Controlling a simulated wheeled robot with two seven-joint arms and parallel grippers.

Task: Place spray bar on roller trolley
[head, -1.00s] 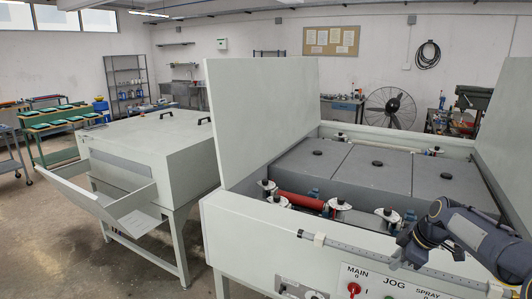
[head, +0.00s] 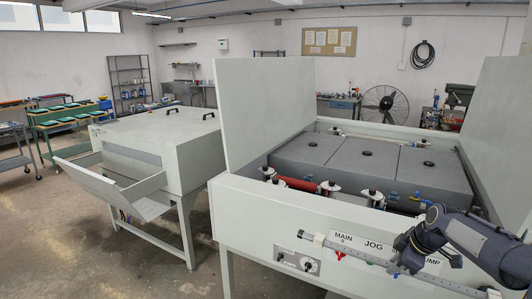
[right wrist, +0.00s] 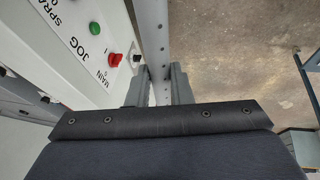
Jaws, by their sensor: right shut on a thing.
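The spray bar (head: 355,252) is a long thin grey bar with small holes and a white fitting near its left end. My right gripper (head: 408,262) is shut on it near the middle, in front of the machine's control panel. In the right wrist view the bar (right wrist: 160,45) runs away between the two fingers (right wrist: 160,88). A trolley (head: 45,99) with red and dark roller-like pieces stands at the far left back; I cannot tell surely that it is the roller trolley. My left gripper is not in view.
The open plate processor (head: 225,215) with raised lids stands close in front, its buttons beside the bar. A second grey machine (head: 160,140) with a tilted tray stands left. A green cart (head: 75,120) is farther left. The concrete floor (head: 60,235) at left is clear.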

